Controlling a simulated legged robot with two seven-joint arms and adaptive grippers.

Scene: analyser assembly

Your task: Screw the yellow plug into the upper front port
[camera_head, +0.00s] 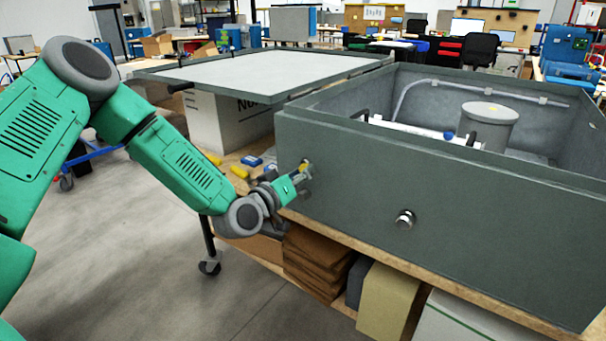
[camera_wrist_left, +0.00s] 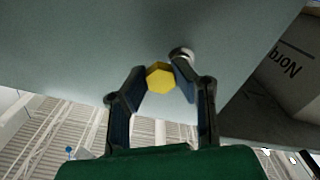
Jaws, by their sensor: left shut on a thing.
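My left gripper (camera_head: 299,174) is at the left part of the grey case's front wall (camera_head: 345,185). It is shut on the yellow plug (camera_head: 303,166), which shows as a small yellow spot by the wall. In the left wrist view the hexagonal yellow plug (camera_wrist_left: 160,77) sits between the two fingertips of the left gripper (camera_wrist_left: 160,72), facing the wall. A round metal fitting (camera_wrist_left: 181,53) shows by the right fingertip; whether the plug is seated in a port is hidden. Another round metal port (camera_head: 404,218) is on the front wall, further right. My right gripper is out of view.
Yellow pieces (camera_head: 239,172) and blue pieces (camera_head: 251,161) lie on the wooden bench left of the case. The open case holds a grey cylinder (camera_head: 488,122) and a pipe. A large lid panel (camera_head: 255,73) lies behind left. Boxes stand below.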

